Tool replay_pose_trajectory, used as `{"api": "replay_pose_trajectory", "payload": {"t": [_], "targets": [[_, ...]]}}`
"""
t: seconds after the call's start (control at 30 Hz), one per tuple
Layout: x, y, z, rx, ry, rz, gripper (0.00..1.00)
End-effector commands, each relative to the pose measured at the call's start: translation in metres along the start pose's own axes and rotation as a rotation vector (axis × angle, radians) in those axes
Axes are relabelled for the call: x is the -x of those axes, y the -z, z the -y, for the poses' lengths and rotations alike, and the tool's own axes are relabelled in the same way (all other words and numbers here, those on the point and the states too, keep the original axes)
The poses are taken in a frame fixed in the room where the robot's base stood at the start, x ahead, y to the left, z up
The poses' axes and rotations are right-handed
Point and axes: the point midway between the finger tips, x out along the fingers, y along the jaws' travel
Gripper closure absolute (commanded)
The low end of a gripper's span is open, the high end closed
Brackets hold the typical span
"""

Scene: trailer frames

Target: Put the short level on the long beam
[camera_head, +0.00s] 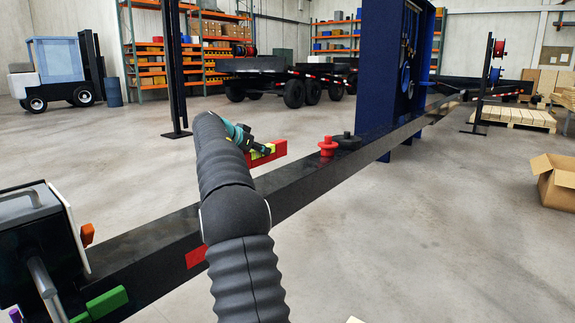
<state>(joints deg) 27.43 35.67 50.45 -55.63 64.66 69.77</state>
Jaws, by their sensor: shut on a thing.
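The long beam (300,187) is black and runs from the lower left to the far right. The short level (277,150) is red with a yellow-green part. It shows near the middle of the picture, just past the beam's far edge in this view. My gripper (261,150) is dark with a teal part and is shut on the level. My black sleeved arm hides part of the gripper, the level's left end and a stretch of beam. I cannot tell whether the level touches the beam or hangs apart from it.
A red fitting (327,146) and a black fitting (347,141) sit on the beam to the right of the level. A blue panel (392,70) stands behind them. A green block (107,302) is at the lower left. A cardboard box (556,183) lies at the right.

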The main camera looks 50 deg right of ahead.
Motion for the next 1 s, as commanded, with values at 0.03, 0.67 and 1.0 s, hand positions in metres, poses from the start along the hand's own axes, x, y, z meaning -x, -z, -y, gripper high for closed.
{"api": "replay_pose_trajectory", "payload": {"t": [0.03, 0.67, 1.0], "targets": [[0.0, 0.0, 0.0, -0.002, -0.001, -0.001, 1.0], [0.036, -0.09, 0.074, 0.001, 0.001, -0.001, 1.0], [0.034, -0.112, 0.082, 0.0, -0.001, 0.0, 1.0]]}}
